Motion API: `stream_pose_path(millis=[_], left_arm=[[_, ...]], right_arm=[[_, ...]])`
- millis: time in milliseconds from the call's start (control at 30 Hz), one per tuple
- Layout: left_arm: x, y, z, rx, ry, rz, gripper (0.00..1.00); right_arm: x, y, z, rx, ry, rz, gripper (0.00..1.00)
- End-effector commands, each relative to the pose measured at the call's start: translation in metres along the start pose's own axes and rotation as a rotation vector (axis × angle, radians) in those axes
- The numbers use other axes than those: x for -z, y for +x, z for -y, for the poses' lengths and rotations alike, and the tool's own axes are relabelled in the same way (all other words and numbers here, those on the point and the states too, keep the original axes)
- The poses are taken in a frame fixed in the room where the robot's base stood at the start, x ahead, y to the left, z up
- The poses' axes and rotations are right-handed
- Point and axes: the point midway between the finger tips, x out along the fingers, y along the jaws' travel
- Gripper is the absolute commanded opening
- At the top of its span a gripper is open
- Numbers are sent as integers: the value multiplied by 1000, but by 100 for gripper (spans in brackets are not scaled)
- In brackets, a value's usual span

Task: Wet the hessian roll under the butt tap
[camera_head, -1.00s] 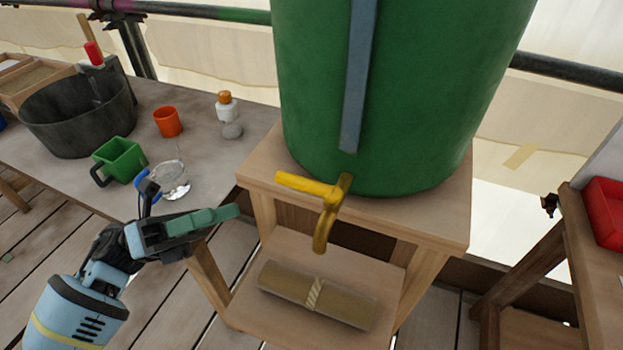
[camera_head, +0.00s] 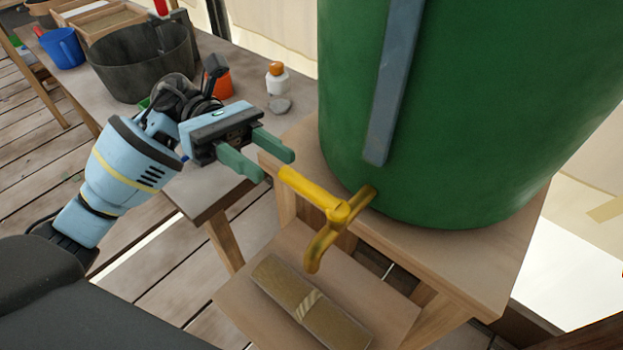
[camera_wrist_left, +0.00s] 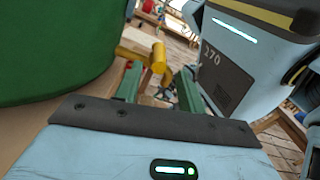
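The hessian roll (camera_head: 308,305), brown with a pale tie round its middle, lies on the low shelf (camera_head: 240,300) below the butt tap. The tap (camera_head: 335,212) is yellow, with a lever pointing left and a spout bending down over the roll. It comes out of the green water butt (camera_head: 450,120). My left gripper (camera_head: 278,166) is open and empty, its green fingers just left of the lever's end. In the left wrist view the tap lever (camera_wrist_left: 150,55) shows just beyond the open fingers (camera_wrist_left: 158,85). No water is visible at the spout. My right gripper is out of view.
The butt stands on a wooden stand (camera_head: 450,260).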

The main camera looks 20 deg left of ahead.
Motion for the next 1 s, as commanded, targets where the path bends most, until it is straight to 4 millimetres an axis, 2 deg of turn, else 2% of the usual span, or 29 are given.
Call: stream_pose_path(millis=[500, 667, 900, 933, 1000], left_arm=[[-1, 67, 1, 2, -1, 2, 40], [0, 75, 0, 1, -1, 2, 40], [0, 76, 0, 1, -2, 2, 40], [0, 76, 0, 1, -2, 2, 38], [0, 76, 0, 1, -2, 2, 29]], right_arm=[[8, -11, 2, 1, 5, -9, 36], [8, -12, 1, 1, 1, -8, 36], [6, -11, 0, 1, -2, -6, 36], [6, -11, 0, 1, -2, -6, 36], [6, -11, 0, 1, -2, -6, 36]])
